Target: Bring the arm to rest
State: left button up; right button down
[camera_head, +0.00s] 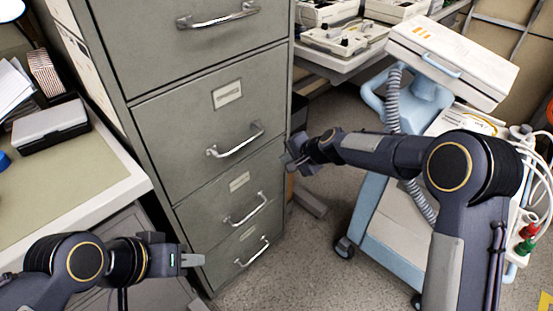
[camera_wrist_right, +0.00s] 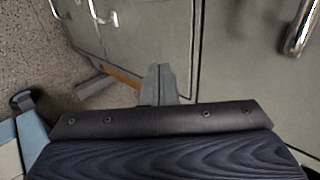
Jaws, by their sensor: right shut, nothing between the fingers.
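My right gripper (camera_head: 292,160) is shut and empty in the head view. It is beside the right edge of the grey filing cabinet (camera_head: 180,85), with the arm reaching in from the right. In the right wrist view the closed fingers (camera_wrist_right: 160,80) point toward the cabinet front (camera_wrist_right: 160,30); I cannot tell if they touch it. My left gripper (camera_head: 192,260) is low at the left in the head view, in front of the cabinet's lower drawers. Its fingers look close together, but their gap is not clear. Nothing is visibly held.
Cabinet handles (camera_head: 235,140) stick out near both arms. A desk (camera_head: 75,185) with a black-and-grey box (camera_head: 48,122) is at left. A blue-and-white medical cart (camera_head: 385,225) stands at right, partly behind my right arm. Grey floor (camera_head: 290,265) is open between.

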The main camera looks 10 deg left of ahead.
jog(key=s+d+r+n+h, duration=0.1)
jog(key=s+d+r+n, duration=0.1)
jog(key=s+d+r, duration=0.6)
jog(key=s+d+r+n, duration=0.1)
jog(key=s+d+r, duration=0.5)
jog(key=s+d, duration=0.4)
jog(key=s+d+f+n+h, duration=0.15)
jog(key=s+d, duration=0.35)
jog(key=s, duration=0.5)
jog(key=s+d+f+n+h, duration=0.15)
jog(key=s+d, duration=0.25)
jog(key=s, duration=0.6)
notch_tip(320, 180, up, 19)
jog(key=p, duration=2.1)
jog(key=shift+r, duration=0.2)
